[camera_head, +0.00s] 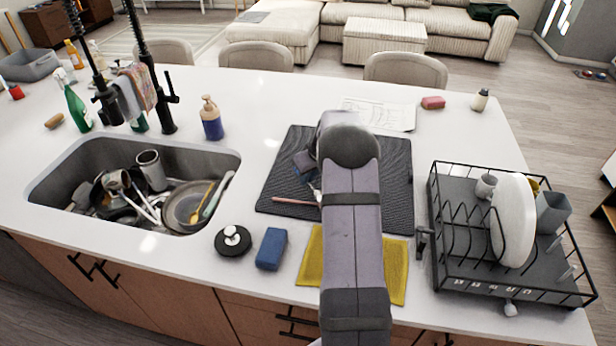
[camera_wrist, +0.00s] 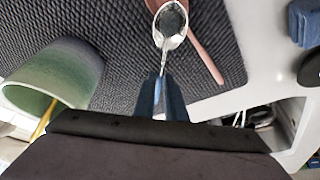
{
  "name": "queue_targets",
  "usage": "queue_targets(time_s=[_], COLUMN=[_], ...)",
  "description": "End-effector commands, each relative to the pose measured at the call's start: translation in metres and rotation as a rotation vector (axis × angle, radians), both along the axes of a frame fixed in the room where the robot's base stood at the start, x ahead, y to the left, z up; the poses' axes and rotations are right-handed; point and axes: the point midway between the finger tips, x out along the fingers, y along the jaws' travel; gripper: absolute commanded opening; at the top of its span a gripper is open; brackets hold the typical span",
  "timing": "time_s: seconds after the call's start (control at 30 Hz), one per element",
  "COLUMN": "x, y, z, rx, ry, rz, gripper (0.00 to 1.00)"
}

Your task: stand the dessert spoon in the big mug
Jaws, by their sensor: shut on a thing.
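The metal dessert spoon (camera_wrist: 170,27) shows in the wrist view, its bowl pointing away from my gripper (camera_wrist: 163,82). My gripper's two blue fingers are shut on the spoon's handle. A large mug, green and pale inside (camera_wrist: 50,80), is at the left of the wrist view, its mouth apart from the spoon. In the head view my arm hides the mug and most of my gripper. A pink utensil (camera_wrist: 204,48) lies on the dark ribbed mat (camera_wrist: 110,25), behind the spoon in the wrist view; it also shows in the head view (camera_head: 294,201).
The sink (camera_head: 78,160) at left holds dishes. A blue sponge (camera_head: 271,249) and a black round item (camera_head: 232,241) sit near the front. A yellow cloth (camera_head: 311,262) lies under my arm. A dish rack (camera_head: 447,285) stands at right.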

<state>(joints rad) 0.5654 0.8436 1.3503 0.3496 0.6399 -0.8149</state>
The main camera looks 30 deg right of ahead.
Motion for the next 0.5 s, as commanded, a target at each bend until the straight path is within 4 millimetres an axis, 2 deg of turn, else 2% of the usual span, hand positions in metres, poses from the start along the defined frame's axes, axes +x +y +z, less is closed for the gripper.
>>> queue_targets(time_s=[0.23,0.27,0.3,0.33,0.5], x=[0.0002,0.0002,0.0001,0.0001,0.0001], y=[-0.0001,-0.0001,-0.0001,-0.0001,0.0], z=[-0.0072,-0.0061,-0.0057,-0.0057,-0.0056], rx=[0.0,0.0,0.0,0.0,0.0], ry=[-0.001,-0.001,0.0,0.0,0.0], rz=[0.0,0.0,0.0,0.0,0.0], gripper=[0.0,0.15,0.25,0.29,0.29])
